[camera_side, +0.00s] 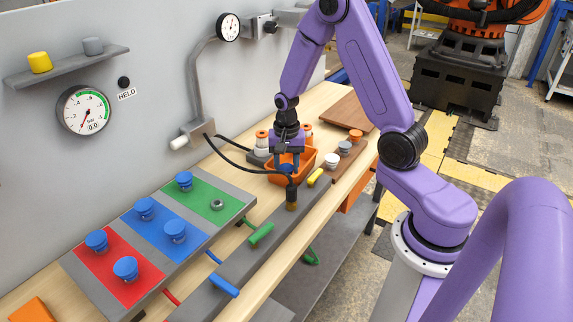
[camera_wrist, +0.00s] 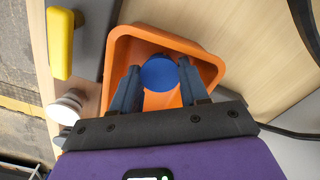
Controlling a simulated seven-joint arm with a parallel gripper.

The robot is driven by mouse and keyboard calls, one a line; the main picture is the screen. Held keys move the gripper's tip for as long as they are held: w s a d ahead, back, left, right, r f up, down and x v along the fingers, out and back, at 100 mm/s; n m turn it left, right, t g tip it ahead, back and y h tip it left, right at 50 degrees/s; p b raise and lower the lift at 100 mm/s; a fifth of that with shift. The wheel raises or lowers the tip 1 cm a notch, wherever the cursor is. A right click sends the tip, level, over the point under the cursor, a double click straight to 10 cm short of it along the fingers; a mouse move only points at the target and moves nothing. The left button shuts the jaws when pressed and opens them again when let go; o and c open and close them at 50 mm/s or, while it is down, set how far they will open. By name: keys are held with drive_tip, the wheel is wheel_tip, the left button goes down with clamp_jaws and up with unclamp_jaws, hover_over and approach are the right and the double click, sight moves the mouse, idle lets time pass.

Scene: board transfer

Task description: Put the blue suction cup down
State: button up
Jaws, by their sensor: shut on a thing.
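My gripper (camera_side: 288,168) points down over the orange bin (camera_side: 296,179) and is shut on a blue suction cup (camera_wrist: 158,72). In the wrist view the cup sits between the two fingertips of my gripper (camera_wrist: 158,82), with the orange bin (camera_wrist: 207,66) around and below it. I cannot tell whether the cup touches the bin floor. Several other blue cups stand on the board: two on the red panel (camera_side: 117,285), two on the blue panel (camera_side: 150,234), and one on the green panel (camera_side: 205,193), beside a small grey ring (camera_side: 217,205).
A yellow handle (camera_side: 315,177) lies right of the bin, with green (camera_side: 260,235) and blue (camera_side: 223,286) handles along the grey rail. White, grey and orange cups line a brown strip (camera_side: 340,163). A dial gauge (camera_side: 85,110) and HELD label (camera_side: 127,94) are on the wall.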

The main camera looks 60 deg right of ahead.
sight(287, 168)
drive_tip(key=shift+f, duration=0.15)
drive_tip(key=o, duration=0.9)
wheel_tip(287, 168, up, 12)
drive_tip(key=s+a+r+n, duration=0.1)
drive_tip(key=s+a+n, duration=0.2)
drive_tip(key=a, duration=0.1)
drive_tip(key=s+a+r+n, duration=0.1)
drive_tip(key=s+a+n, duration=0.2)
drive_tip(key=a+n, duration=0.1)
drive_tip(key=s+a+n, duration=0.3)
drive_tip(key=a+n, duration=0.1)
drive_tip(key=shift+s+a+r, duration=0.15)
drive_tip(key=shift+s+r, duration=0.15)
drive_tip(key=shift+r, duration=0.1)
drive_tip(key=s+a+n, duration=0.1)
drive_tip(key=s+n, duration=0.3)
drive_tip(key=s, duration=0.1)
drive_tip(key=s+a+n, duration=0.1)
drive_tip(key=s+n, duration=0.3)
drive_tip(key=s, duration=0.1)
drive_tip(key=s+a+n, duration=0.1)
drive_tip(key=s+n, duration=0.3)
drive_tip(key=s, duration=0.2)
drive_tip(key=shift+r, duration=0.4)
